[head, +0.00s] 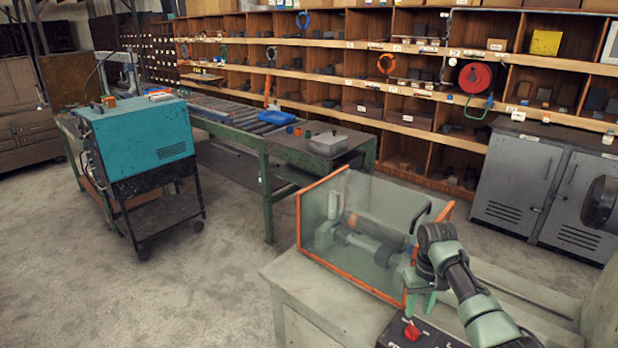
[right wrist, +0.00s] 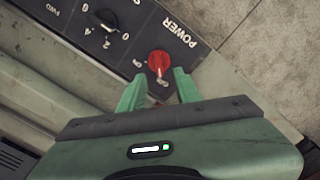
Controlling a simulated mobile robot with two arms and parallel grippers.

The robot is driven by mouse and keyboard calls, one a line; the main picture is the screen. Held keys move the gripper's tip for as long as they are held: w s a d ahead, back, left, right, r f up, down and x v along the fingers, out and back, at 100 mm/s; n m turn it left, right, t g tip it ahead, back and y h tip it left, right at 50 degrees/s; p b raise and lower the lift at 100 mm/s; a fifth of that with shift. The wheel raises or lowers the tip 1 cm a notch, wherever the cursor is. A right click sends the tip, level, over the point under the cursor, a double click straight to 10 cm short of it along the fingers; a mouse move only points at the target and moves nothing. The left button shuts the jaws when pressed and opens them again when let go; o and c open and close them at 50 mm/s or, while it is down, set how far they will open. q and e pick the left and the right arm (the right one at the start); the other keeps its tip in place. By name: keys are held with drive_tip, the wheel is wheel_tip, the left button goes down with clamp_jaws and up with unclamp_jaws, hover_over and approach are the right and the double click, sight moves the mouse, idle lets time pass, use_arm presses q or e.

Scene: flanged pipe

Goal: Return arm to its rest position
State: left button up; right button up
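My right arm comes in from the lower right in the head view. Its green-fingered gripper (head: 420,302) is over the front of the bench, above the control box (head: 422,335) with a red knob (head: 411,330). In the right wrist view the two fingers (right wrist: 159,78) are apart with nothing between their tips. The red power knob (right wrist: 158,62) on the dark panel (right wrist: 110,25) lies just beyond the fingertips, between their lines. Whether a fingertip touches it I cannot tell. My left arm and gripper are not in view.
A clear guard with orange edges (head: 318,262) stands on the bench (head: 300,285) close to my right gripper, around a pipe-like part (head: 375,230). A black handle (head: 421,214) is beside the arm. A teal machine (head: 140,135) stands left; the floor (head: 190,270) there is clear.

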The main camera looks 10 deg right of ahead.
drive_tip(key=s+a+f+n+t, duration=0.1)
drive_tip(key=s+a+f+n, duration=0.2)
drive_tip(key=s+a+f, duration=0.85)
drive_tip(key=s+a+r+t, duration=0.1)
drive_tip(key=s+a+r, duration=0.15)
drive_tip(key=s, duration=0.55)
drive_tip(key=s+a+r+t, duration=0.1)
drive_tip(key=s+r, duration=0.3)
drive_tip(key=s, duration=0.4)
drive_tip(key=s+a+r, duration=0.2)
drive_tip(key=s+r, duration=0.1)
drive_tip(key=s, duration=0.4)
wheel_tip(320, 180, down, 28)
drive_tip(key=s+g+b, duration=0.1)
drive_tip(key=s+b, duration=0.1)
drive_tip(key=b, duration=0.1)
drive_tip(key=s+d+f+g+b, duration=0.1)
drive_tip(key=s+d+f+b, duration=0.1)
drive_tip(key=s+f, duration=1.4)
wheel_tip(320, 180, down, 4)
drive_tip(key=shift+s+d+r, duration=0.25)
drive_tip(key=shift+s+d, duration=0.05)
drive_tip(key=shift+d, duration=0.15)
